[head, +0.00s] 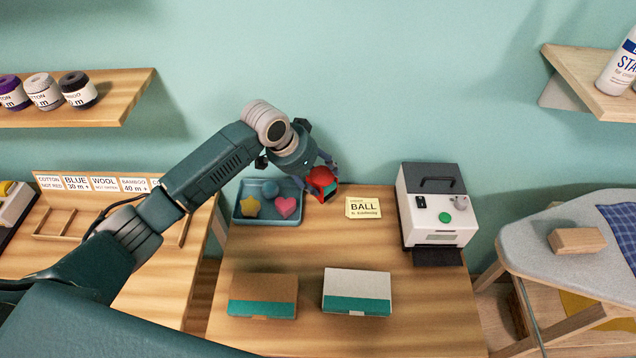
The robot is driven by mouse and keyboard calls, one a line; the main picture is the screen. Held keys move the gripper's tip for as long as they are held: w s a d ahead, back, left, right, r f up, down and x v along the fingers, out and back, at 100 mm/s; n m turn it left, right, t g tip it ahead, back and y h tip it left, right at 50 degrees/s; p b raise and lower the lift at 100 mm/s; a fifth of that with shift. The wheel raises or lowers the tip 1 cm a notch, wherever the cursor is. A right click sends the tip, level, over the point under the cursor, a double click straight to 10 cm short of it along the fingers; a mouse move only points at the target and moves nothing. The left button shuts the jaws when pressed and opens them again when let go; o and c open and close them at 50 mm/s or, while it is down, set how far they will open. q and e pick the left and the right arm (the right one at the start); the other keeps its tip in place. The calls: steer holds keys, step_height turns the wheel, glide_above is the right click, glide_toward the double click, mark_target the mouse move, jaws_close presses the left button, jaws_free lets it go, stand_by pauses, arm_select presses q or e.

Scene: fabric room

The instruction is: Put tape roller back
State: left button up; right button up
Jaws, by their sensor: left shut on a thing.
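My left gripper (318,174) is shut on a red piece with a teal patch, which looks like the tape roller (321,178). It is at the back of the middle table, just right of the blue tray and left of the BALL card. The fingers hide part of the red piece. I cannot tell whether it touches the table top. My right gripper is not in view.
The blue tray (267,220) holds a star, a heart and a round piece. The BALL card (363,207) and a label printer (438,205) stand to the right. A brown box (263,291) and a white-teal box (357,287) lie in front. Bare wood lies between.

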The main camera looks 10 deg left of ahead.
arm_select(q)
step_height(320, 180, down, 4)
steer(key=shift+r+p, duration=0.2)
steer(key=shift+p, duration=0.15)
steer(key=shift+f, duration=0.4)
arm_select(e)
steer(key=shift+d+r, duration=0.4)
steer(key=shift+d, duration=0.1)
arm_select(q)
steer(key=o, duration=1.7)
steer(key=shift+f, duration=0.1)
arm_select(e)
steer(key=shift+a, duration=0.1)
arm_select(q)
steer(key=shift+b+v, duration=0.85)
steer(key=shift+v, duration=5.25)
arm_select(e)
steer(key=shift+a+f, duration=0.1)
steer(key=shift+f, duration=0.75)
